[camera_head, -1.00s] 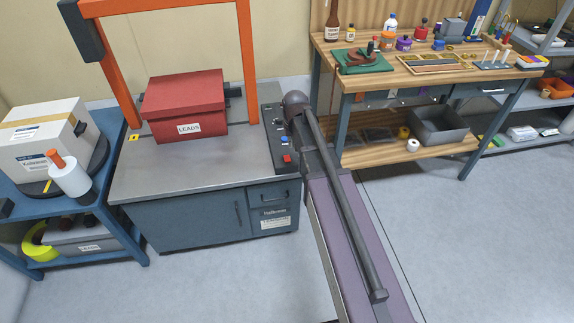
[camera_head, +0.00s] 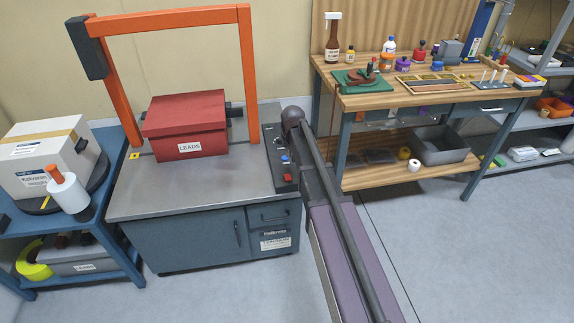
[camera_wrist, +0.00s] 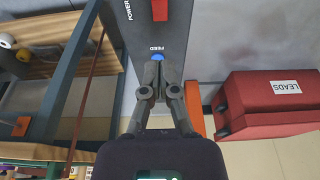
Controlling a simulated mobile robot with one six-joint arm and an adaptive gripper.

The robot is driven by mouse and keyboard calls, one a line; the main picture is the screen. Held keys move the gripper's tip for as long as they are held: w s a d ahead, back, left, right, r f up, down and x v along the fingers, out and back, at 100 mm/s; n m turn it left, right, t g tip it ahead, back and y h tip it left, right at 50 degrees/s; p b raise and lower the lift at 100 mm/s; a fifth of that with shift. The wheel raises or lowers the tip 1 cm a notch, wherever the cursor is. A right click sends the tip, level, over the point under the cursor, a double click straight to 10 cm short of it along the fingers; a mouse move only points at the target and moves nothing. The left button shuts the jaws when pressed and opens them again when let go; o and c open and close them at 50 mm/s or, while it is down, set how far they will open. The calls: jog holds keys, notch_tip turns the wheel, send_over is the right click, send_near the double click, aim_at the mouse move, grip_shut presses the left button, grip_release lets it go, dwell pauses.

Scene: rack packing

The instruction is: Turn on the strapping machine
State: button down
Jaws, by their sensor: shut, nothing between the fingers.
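The strapping machine is a grey-topped cabinet (camera_head: 130,193) with an orange arch (camera_head: 250,75) over it. Its dark control panel (camera_head: 268,143) runs along the right edge of the top. The panel carries a blue FEED button (camera_head: 285,159) and a red switch (camera_head: 287,178) nearer the front. In the wrist view the red switch (camera_wrist: 159,10), with the POWER label beside it, is at the top edge. My gripper (camera_wrist: 158,64) is shut and empty there, its tips right by the blue button (camera_wrist: 157,56); I cannot tell if they touch. My arm hides the gripper in the head view.
A red box (camera_head: 185,125) labelled LEADS sits on the machine top under the arch. A blue cart (camera_head: 105,195) with a white carton (camera_head: 40,165) stands at the left. A wooden workbench (camera_head: 400,95) stands at the right. The floor in front is clear.

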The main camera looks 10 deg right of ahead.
jog(key=b, duration=1)
send_over(289, 179)
jog(key=shift+s+f+x, duration=0.1)
jog(key=shift+s+x, duration=0.25)
jog(key=shift+x, duration=1.3)
jog(key=shift+s+f+x, duration=0.1)
jog(key=shift+s+x, duration=0.25)
jog(key=shift+x, duration=1.3)
jog(key=shift+s+f+x, duration=0.1)
jog(key=shift+s+x, duration=0.25)
jog(key=shift+x, duration=1.3)
jog(key=shift+s+a+f+b, duration=0.1)
jog(key=shift+s+f+b, duration=0.05)
jog(key=shift+f+b, duration=0.7)
jog(key=shift+s+a+f+b, duration=0.1)
jog(key=shift+s+f+b, duration=0.05)
jog(key=shift+f+b, duration=0.7)
jog(key=shift+d, duration=0.15)
